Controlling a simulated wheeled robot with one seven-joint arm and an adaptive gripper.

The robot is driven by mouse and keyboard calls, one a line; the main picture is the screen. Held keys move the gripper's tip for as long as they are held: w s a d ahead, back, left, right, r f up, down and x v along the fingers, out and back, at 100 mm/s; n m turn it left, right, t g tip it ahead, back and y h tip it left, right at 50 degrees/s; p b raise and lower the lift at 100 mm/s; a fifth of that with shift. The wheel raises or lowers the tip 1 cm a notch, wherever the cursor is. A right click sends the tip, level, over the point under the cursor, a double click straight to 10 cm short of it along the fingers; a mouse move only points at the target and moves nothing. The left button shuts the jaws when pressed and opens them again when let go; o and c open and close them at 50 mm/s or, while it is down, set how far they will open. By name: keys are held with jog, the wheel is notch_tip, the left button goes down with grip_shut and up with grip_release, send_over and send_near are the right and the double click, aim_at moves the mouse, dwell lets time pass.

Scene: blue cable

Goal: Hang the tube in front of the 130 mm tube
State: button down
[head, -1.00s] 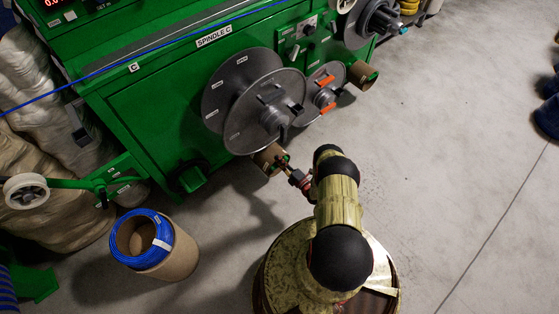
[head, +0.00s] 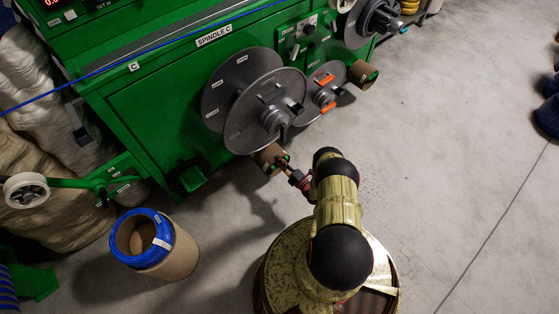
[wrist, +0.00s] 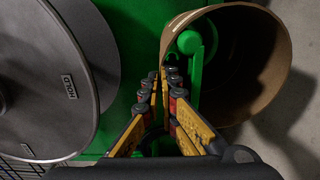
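A brown cardboard tube (head: 266,157) is at the lower front of the green machine, just below the large grey spool. In the wrist view the same tube (wrist: 275,75) shows its open end, with a green ball-ended peg (wrist: 189,42) visible inside its opening. My gripper (head: 283,161) is at the tube's near right side. In the wrist view my gripper's fingers (wrist: 163,82) are closed together on the tube's left wall, one on each side. Another brown tube (head: 364,75) sits on the machine farther right. No size label is readable on either tube.
The grey spool (head: 235,95) stands close above the held tube and fills the left of the wrist view (wrist: 55,75). A wide cardboard tube with blue cable (head: 170,262) stands on the floor at left.

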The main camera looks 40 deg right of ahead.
jog(key=c, duration=2.3)
grip_release()
jog(key=o, duration=0.3)
jog(key=shift+o, duration=0.6)
jog(key=o, duration=0.4)
jog(key=shift+f, duration=0.2)
jog(key=shift+s+d, duration=0.1)
jog(key=shift+s, duration=0.6)
jog(key=s, duration=0.7)
jog(key=shift+s+d, duration=0.3)
jog(key=shift+s, duration=0.1)
